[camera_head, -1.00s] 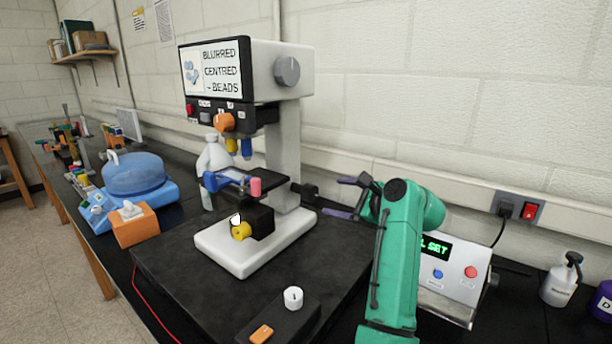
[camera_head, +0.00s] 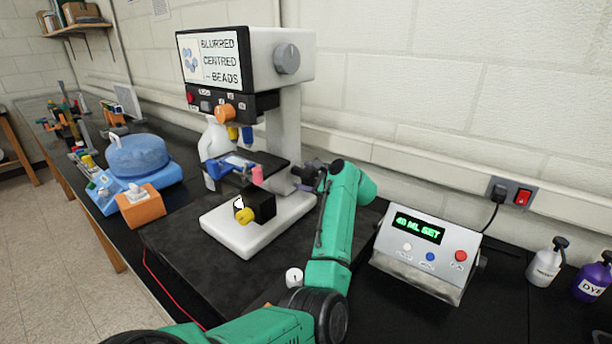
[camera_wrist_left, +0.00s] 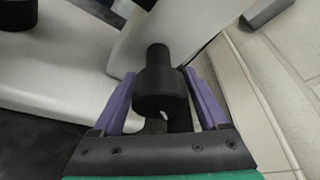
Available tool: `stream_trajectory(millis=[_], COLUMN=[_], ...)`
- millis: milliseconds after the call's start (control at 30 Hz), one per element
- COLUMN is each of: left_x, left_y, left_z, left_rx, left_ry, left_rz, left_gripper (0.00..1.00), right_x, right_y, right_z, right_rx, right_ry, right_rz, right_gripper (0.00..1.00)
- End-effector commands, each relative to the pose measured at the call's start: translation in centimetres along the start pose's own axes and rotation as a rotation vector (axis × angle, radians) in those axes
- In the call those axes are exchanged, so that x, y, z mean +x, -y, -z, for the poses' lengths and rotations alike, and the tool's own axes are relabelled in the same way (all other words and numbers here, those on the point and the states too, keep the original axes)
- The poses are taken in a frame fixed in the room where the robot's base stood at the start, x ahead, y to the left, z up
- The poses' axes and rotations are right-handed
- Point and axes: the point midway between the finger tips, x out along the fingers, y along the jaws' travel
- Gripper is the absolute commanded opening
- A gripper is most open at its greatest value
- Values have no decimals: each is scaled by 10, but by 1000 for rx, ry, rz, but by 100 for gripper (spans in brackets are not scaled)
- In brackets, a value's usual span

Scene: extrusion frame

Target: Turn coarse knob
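A white microscope (camera_head: 283,125) stands on a dark mat; its screen (camera_head: 213,60) reads "BLURRED CENTRED – BEADS". A black knob (camera_wrist_left: 161,92) on a thinner shaft sticks out from the side of its white body in the left wrist view; I take it for the coarse knob. My left gripper (camera_head: 305,172), with purple fingers, is at this side of the microscope. In the left wrist view the open fingers (camera_wrist_left: 160,85) lie on either side of the knob, with narrow gaps showing. In the head view the gripper largely hides this knob. My right gripper is out of view.
A control box (camera_head: 420,254) reading "40 ML SET" and bottles (camera_head: 546,263) stand at right. A blue round device (camera_head: 139,160) and orange box (camera_head: 141,206) stand at left.

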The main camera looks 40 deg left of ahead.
Motion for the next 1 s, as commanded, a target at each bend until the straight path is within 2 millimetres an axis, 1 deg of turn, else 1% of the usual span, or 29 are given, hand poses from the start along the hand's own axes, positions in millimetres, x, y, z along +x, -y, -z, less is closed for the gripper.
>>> stream_trajectory(millis=[33, 67, 100, 133, 167, 267, 400, 467, 567, 767, 800, 867, 900, 1000], left_x=[0, 0, 0, 0, 0, 0, 1, 1, 0, -1, -1, -1, -1, -1], left_y=[0, 0, 0, 0, 0, -1, -6, -6, -4, -3, -4, -3, -3, -3], left_z=[0, 0, 0, 0, 0, 2, 5, 4, 1, 0, 0, 0, 0, 0], left_rx=[0, 0, 0, 0, 0, 12, 113, 158, 197, 199, 199, 199, 199, 198], left_ry=[0, 0, 0, 0, 0, 0, -3, -2, -2, -1, -1, -1, -1, -1], left_rz=[0, 0, 0, 0, 0, -6, -48, -68, -81, -82, -82, -82, -82, -82], left_gripper=[53, 42, 26, 15, 7, 7, 7, 7, 7, 7, 66, 89, 91, 91], right_x=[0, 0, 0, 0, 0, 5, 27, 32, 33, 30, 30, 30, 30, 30], right_y=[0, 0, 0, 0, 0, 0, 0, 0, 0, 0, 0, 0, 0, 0], right_z=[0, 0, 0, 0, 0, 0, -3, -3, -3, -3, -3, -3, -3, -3], right_rx=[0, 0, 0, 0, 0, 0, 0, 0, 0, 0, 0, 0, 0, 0], right_ry=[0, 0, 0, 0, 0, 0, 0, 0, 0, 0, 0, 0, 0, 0], right_rz=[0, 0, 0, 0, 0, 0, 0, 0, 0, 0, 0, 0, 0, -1], right_gripper=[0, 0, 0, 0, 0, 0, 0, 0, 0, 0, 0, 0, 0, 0])
